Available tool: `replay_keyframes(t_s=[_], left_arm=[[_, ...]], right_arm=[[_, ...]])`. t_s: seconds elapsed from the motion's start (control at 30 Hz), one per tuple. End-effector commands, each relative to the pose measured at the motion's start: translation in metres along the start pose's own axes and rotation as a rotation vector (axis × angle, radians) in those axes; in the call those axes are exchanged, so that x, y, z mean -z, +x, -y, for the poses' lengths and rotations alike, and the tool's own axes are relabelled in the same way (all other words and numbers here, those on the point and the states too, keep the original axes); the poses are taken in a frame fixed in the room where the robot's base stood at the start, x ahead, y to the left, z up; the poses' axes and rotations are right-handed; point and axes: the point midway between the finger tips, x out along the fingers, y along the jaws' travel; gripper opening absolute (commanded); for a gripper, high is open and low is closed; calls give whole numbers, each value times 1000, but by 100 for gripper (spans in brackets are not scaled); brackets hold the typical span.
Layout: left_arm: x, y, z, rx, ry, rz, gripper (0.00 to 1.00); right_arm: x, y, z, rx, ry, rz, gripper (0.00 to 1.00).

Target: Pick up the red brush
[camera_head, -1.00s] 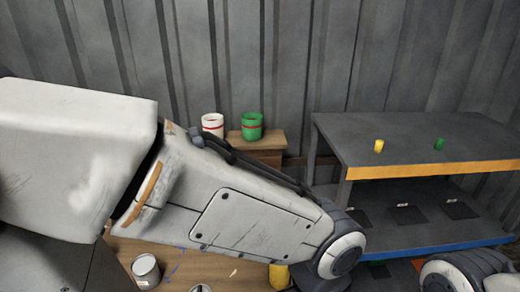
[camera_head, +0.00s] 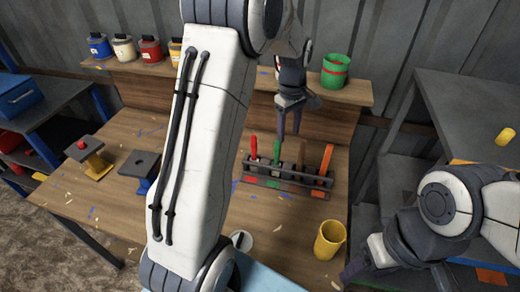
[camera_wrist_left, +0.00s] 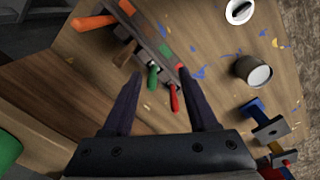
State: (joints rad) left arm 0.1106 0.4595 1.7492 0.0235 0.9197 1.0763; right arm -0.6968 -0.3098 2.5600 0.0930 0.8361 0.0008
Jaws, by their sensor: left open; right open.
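The red brush (camera_head: 253,148) stands handle up at the left end of a dark rack (camera_head: 288,181) on the wooden bench. Its red handle also shows in the left wrist view (camera_wrist_left: 174,98), between and beyond the finger tips, with a green handle (camera_wrist_left: 152,76) beside it. My left gripper (camera_head: 289,128) is open and empty, pointing down above and behind the rack; its spread fingers (camera_wrist_left: 160,78) show in the left wrist view, apart from the brush. My right gripper (camera_head: 397,277) is open and empty at the lower right.
The rack also holds brown and orange (camera_head: 325,162) handles. A yellow cup (camera_head: 329,240) stands in front of it. A green cup (camera_head: 335,70) and several paint cans (camera_head: 123,47) stand on the back shelf. My left arm hides the bench's middle.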

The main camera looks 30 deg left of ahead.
Motion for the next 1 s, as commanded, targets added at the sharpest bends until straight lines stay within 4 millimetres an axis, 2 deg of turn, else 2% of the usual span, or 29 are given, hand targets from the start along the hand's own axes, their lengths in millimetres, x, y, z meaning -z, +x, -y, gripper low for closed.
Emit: replay_keyframes(t_s=[0.03, 0.1, 0.2, 0.3, 0.6, 0.77, 1.0], left_arm=[[39, 14, 2, 9, -155, -1, 59], [80, 28, 6, 13, -334, -7, 59], [120, 42, 15, 16, -511, -12, 59], [139, 51, 20, 18, -602, -15, 59], [142, 93, 22, 21, -627, -15, 59], [141, 104, 21, 19, -624, -16, 59], [137, 135, 21, 22, -623, -14, 59]], right_arm=[[0, 1, 0, 0, 0, 0, 63], [0, 1, 0, 0, 0, 0, 63], [0, 2, 0, 0, 0, 0, 63], [0, 1, 0, 0, 0, 0, 63], [1, -11, 1, 0, 0, 0, 63], [1, -14, 1, 0, 1, 0, 63], [2, -36, 3, 0, 2, 0, 63]])
